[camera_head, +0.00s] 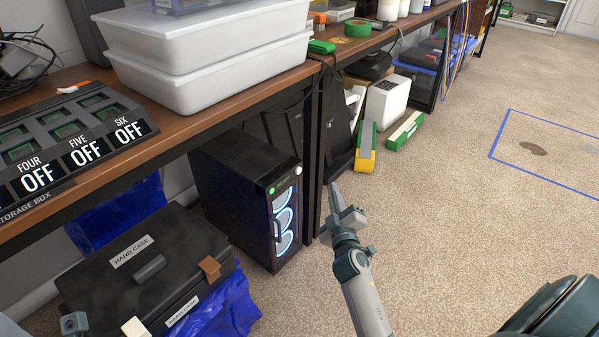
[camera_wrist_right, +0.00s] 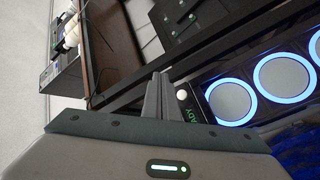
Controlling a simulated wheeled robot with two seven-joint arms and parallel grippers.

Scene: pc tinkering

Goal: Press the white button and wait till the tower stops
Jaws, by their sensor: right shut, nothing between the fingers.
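The black PC tower (camera_head: 237,190) stands on the floor under the desk, with glowing blue-white fan rings (camera_head: 284,222) on its front. A small white button (camera_head: 298,170) is at the top of that front. In the right wrist view the white button (camera_wrist_right: 182,94) sits beside green lettering and the lit fans. My right gripper (camera_head: 333,192) is shut and empty, to the right of the tower's front. In the wrist view its fingertips (camera_wrist_right: 158,76) appear just left of the button; contact is not evident. A small grey part of my left gripper (camera_head: 73,322) seems to show at lower left.
A black hard case (camera_head: 140,270) with blue plastic lies left of the tower. The wooden desk (camera_head: 190,125) overhangs it, with white bins (camera_head: 210,75) on top. Open carpet (camera_head: 450,220) is to the right.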

